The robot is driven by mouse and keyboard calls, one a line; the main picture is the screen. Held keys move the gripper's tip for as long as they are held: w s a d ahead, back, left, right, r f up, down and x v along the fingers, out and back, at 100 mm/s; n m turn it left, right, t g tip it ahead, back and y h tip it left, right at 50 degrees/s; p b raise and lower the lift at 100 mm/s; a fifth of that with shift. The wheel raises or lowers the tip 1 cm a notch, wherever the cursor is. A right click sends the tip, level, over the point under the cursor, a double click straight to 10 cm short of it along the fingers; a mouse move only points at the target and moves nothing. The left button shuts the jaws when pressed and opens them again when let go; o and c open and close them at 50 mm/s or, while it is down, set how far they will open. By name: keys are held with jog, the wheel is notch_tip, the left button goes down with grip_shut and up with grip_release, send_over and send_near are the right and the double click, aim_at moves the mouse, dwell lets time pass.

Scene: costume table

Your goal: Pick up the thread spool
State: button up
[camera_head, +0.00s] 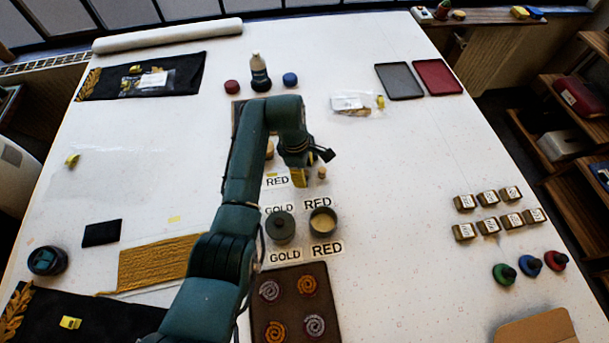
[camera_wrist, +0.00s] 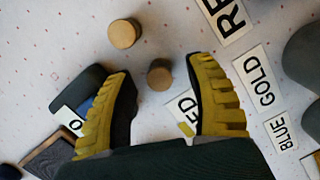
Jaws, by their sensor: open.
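Two small round wooden-looking pieces show in the wrist view, seen from above: one (camera_wrist: 160,74) lies between my finger tips in the picture, the other (camera_wrist: 124,33) is beyond them. Either could be the thread spool; I cannot tell which. In the head view a small tan piece (camera_head: 322,173) stands just right of my gripper (camera_head: 300,178), and another tan piece (camera_head: 269,150) is partly hidden behind my arm. My gripper, also in the wrist view (camera_wrist: 161,76), is open with yellow ribbed fingers apart and nothing held. Its height above the table is unclear.
Word cards, one reading GOLD (camera_wrist: 260,80), lie around the gripper. A dark lidded pot (camera_head: 281,227) and an open round tin (camera_head: 322,221) stand nearer the camera, before a brown tray (camera_head: 331,322) of coiled pieces. A dark case (camera_wrist: 80,88) lies by the left finger.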

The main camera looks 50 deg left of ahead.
aim_at(305, 172)
jog(key=shift+d+f, duration=0.1)
jog(key=shift+f, duration=0.45)
jog(key=shift+c, duration=0.3)
jog(key=c, duration=0.9)
jog(key=shift+c, duration=0.2)
notch_tip(305, 172, up, 10)
jog(key=shift+p, duration=0.85)
jog(key=shift+o, duration=0.7)
grip_shut()
